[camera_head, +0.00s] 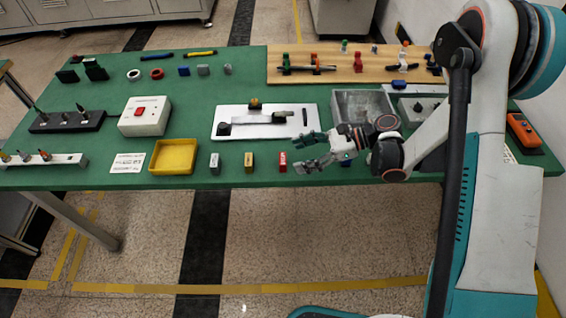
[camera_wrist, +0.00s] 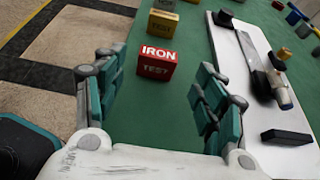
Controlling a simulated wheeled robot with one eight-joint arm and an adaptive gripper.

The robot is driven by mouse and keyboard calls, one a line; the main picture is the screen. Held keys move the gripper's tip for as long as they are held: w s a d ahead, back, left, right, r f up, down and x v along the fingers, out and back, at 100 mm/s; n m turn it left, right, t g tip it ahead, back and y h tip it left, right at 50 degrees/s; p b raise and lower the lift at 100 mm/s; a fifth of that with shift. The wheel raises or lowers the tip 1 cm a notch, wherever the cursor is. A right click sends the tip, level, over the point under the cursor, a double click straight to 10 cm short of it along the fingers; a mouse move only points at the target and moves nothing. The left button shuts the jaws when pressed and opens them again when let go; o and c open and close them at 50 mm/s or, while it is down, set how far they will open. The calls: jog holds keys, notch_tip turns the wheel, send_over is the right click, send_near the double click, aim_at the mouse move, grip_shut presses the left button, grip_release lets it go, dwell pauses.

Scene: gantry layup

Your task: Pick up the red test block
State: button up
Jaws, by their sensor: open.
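My gripper (camera_head: 303,153) is open and empty, just to the right of the block in the head view. In the wrist view the block is ahead of and between the spread teal fingers (camera_wrist: 156,82), and no finger visibly touches it.
A brass-coloured block (camera_head: 249,161) and a grey block (camera_head: 215,161) stand left of the red one. A yellow tray (camera_head: 173,173) and grey bin (camera_head: 337,95) are nearby. The table's front edge is close.

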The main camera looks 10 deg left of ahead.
aim_at(284, 158)
jog(key=x, duration=0.2)
jog(key=b+x, duration=0.1)
jog(key=x, duration=0.1)
jog(key=shift+s+a+r+b, duration=0.1)
jog(key=shift+s+a+b, duration=0.15)
jog(key=shift+a+b, duration=0.05)
jog(key=c, duration=1.4)
jog(key=shift+r, duration=0.2)
